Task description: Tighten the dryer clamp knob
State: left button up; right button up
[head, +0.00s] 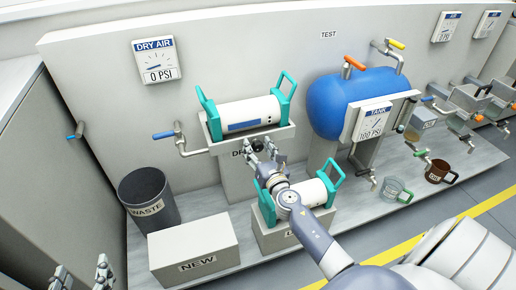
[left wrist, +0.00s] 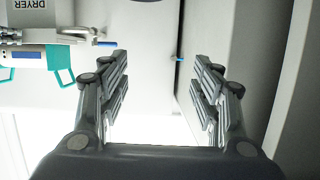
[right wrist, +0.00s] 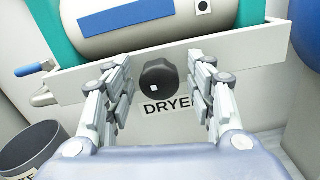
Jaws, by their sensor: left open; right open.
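The dryer clamp knob (right wrist: 159,79) is a dark round knob with a small white mark, on the front of the dryer holder (right wrist: 226,54) above the DRYER label (right wrist: 180,106). My right gripper (right wrist: 157,75) is open, with its fingers on either side of the knob; I cannot tell whether they touch it. In the head view my right gripper (head: 262,158) is at the holder front and largely covers the knob. A white dryer canister (head: 249,115) with teal handles lies in the holder. My left gripper (head: 82,275) is open and empty at the lower left, far from the knob.
A blue-handled valve (head: 165,134) is left of the holder. A second teal-handled canister (head: 305,193) sits on a lower box under my right arm. The WASTE bin (head: 148,196) and NEW box (head: 193,250) stand at left. The blue tank (head: 352,101) is at right.

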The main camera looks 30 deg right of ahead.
jog(key=c, duration=1.1)
jog(key=shift+m, duration=0.3)
